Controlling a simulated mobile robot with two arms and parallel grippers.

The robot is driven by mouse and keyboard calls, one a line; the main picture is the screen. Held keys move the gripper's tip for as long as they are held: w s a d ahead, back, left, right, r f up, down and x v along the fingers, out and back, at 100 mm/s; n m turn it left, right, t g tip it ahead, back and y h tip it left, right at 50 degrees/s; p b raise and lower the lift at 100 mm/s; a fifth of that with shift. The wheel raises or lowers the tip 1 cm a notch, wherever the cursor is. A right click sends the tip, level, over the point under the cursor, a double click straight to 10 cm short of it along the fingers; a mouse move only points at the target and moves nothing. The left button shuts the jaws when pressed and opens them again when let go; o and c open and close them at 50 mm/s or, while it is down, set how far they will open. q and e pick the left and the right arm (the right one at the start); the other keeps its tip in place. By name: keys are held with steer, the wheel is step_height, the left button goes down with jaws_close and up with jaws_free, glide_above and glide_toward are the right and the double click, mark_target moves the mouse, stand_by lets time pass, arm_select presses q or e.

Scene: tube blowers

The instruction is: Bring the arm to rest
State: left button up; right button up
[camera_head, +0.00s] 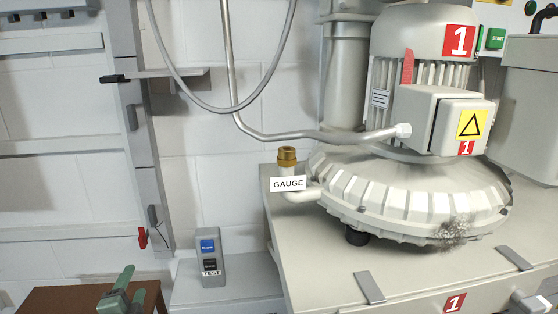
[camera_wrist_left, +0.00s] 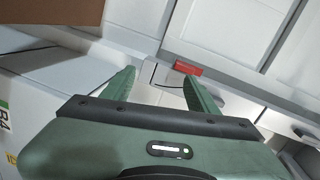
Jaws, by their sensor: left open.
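My left gripper (camera_head: 133,283) shows at the lower left of the head view, in front of a brown surface. Its green fingers are apart. In the left wrist view the two green fingers (camera_wrist_left: 160,90) stand spread with nothing between them. The rest of my left arm is hidden below the head view's edge. My right gripper shows in neither view.
A grey test box with a blue button (camera_head: 209,260) stands right of the gripper. A brown tabletop (camera_head: 60,299) lies at lower left. The blower (camera_head: 420,195) with its gauge fitting (camera_head: 287,160) fills the right. A red piece (camera_wrist_left: 188,68) shows beyond the fingers.

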arm_select(q)
steer(key=s+d+f+n+g+h, duration=0.2)
steer(key=s+d+f+n+g, duration=0.4)
steer(key=s+d+f, duration=0.55)
steer(key=s+d+f+n+g+h, duration=0.1)
steer(key=s+d+n+g, duration=0.25)
steer(key=s, duration=0.65)
steer(key=s+d+f+n+g+h, duration=0.1)
steer(key=s+d+n+g+h, duration=0.3)
steer(key=s, duration=0.7)
step_height(320, 180, down, 26)
steer(key=d+f+m+y, duration=0.1)
steer(key=m+y, duration=0.1)
steer(key=m, duration=0.1)
steer(key=s+a+f+g, duration=0.1)
steer(key=s+a+f, duration=0.2)
steer(key=s+f, duration=1.2)
steer(key=s, duration=0.2)
steer(key=shift+s+f, duration=0.15)
steer(key=shift+s, duration=0.15)
steer(key=shift+g, duration=0.25)
